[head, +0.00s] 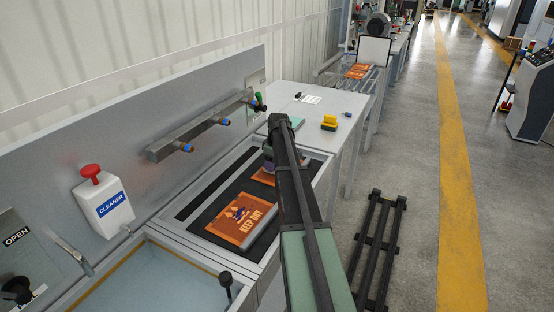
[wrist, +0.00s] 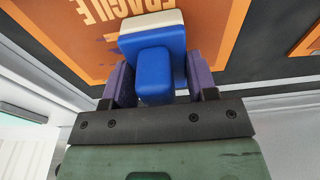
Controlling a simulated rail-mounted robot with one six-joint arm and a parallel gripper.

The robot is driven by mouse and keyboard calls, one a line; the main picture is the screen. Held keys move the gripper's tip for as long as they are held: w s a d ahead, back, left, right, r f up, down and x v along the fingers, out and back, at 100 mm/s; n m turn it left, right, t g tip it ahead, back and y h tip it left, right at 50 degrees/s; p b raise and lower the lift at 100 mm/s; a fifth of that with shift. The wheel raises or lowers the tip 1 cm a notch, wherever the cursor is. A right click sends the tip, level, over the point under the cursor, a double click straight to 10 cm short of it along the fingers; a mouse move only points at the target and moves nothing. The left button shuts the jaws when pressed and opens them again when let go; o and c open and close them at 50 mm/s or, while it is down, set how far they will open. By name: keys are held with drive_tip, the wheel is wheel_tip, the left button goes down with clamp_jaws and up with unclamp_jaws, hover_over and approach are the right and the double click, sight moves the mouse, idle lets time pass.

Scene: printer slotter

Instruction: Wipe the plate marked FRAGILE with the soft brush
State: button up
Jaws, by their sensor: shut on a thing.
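The orange plate marked FRAGILE (wrist: 60,40) fills the upper part of the wrist view, with dark purple smudges near its lettering. In the head view it lies on the dark bed, mostly hidden behind my arm. My gripper (wrist: 152,84) is shut on a blue brush (wrist: 155,58) with a cream-white pad (wrist: 150,21). The brush is over the plate's near edge; I cannot tell whether the pad touches it. In the head view my arm largely hides the gripper and brush.
A second orange plate marked KEEP DRY (head: 241,219) lies nearer on the same bed. A yellow brush (head: 329,122) stands on the white table (head: 298,112) beyond. A CLEANER dispenser (head: 105,207) is on the back panel, and a basin (head: 150,285) is in front.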

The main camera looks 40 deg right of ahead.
wheel_tip(320, 180, up, 6)
drive_tip(key=p, duration=0.6)
wheel_tip(320, 180, up, 3)
drive_tip(key=p, duration=0.3)
drive_tip(key=shift+r, duration=0.15)
idle(0.4)
